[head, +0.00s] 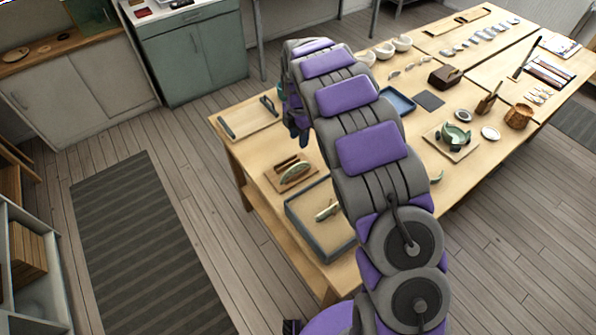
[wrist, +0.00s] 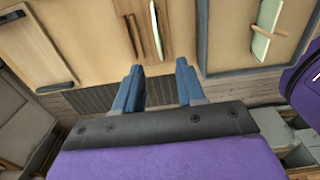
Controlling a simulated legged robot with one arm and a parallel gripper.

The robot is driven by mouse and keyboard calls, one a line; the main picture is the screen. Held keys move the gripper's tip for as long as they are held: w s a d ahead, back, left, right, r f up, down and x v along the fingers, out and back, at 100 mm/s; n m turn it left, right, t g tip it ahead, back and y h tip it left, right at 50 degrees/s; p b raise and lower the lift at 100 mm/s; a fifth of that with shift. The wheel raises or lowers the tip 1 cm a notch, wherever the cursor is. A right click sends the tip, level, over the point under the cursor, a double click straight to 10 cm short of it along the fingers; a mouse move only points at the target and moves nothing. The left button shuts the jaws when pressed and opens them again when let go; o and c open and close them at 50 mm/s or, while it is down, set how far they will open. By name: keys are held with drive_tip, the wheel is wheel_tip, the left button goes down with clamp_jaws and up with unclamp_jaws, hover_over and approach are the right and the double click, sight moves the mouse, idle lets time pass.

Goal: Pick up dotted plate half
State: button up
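A pale green plate half (head: 296,173) stands on edge in a wooden rack (head: 283,186) near the table's front left. It also shows edge-on in the wrist view (wrist: 156,30), in the rack (wrist: 136,38). Another pale green piece (head: 328,211) lies in a grey-rimmed tray (head: 297,229), with a wooden stick across it in the wrist view (wrist: 268,30). Dots are too small to make out on either piece. My gripper (wrist: 158,84) has its two blue fingers apart with nothing between them, short of the rack. In the head view my arm partly hides the gripper.
A wooden board with dark handles (head: 250,118) lies at the table's left end. A green bowl (head: 455,136), a basket (head: 518,116) and several small items stand farther right. Floor with a striped mat (head: 145,240) is clear to the left.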

drive_tip(key=b, duration=0.2)
hover_over(295, 165)
drive_tip(key=f, duration=0.8)
drive_tip(key=shift+a+f, duration=0.2)
drive_tip(key=shift+f, duration=0.2)
drive_tip(key=shift+d+f, duration=0.55)
drive_tip(key=shift+f, duration=0.15)
drive_tip(key=f, duration=0.1)
drive_tip(key=f+b, duration=0.1)
drive_tip(key=f, duration=0.2)
drive_tip(key=shift+a+f, duration=0.25)
drive_tip(key=shift+a, duration=0.3)
drive_tip(key=shift+d, duration=0.4)
drive_tip(key=c, duration=0.5)
clamp_jaws()
drive_tip(key=shift+a, duration=0.2)
